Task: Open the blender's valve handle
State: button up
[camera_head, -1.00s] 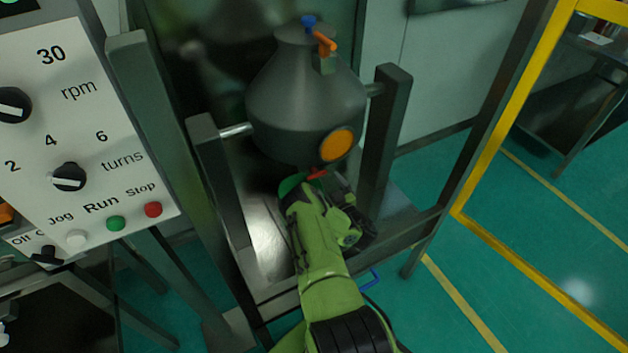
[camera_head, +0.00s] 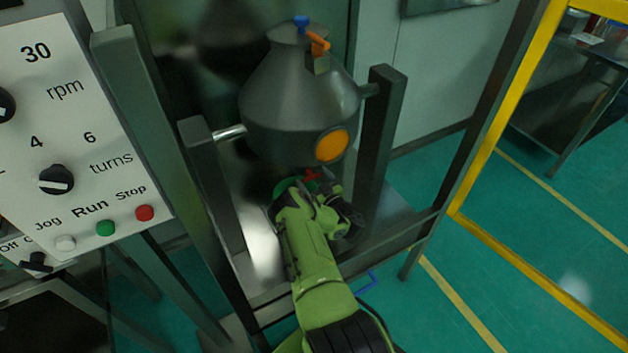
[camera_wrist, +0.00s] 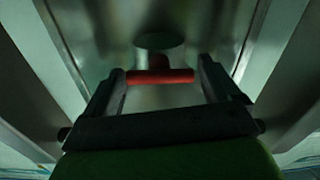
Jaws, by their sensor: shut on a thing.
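The blender (camera_head: 290,110) is a dark grey vessel hung between two posts, with an orange disc (camera_head: 331,146) on its front. A red T-shaped valve handle (camera_wrist: 160,77) lies between the two fingers of my gripper (camera_wrist: 163,82) in the wrist view, its bar running from finger to finger. The gripper is shut on it. In the head view my gripper (camera_head: 318,184) is just below the vessel's underside, and a little of the red handle (camera_head: 312,174) shows there. My arm hides most of the area below.
An orange handle (camera_head: 319,41) and a blue knob (camera_head: 301,22) sit on the vessel's top. A control panel (camera_head: 75,110) stands close on the left. Grey posts (camera_head: 377,130) flank the blender. A yellow frame (camera_head: 490,150) stands right, with open green floor beyond.

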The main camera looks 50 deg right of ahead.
jog(key=shift+a+f+m+p, duration=0.1)
jog(key=shift+m+p, duration=2.15)
jog(key=shift+m, duration=1.35)
jog(key=o, duration=0.8)
jog(key=shift+c, duration=0.2)
jog(key=shift+s, duration=0.1)
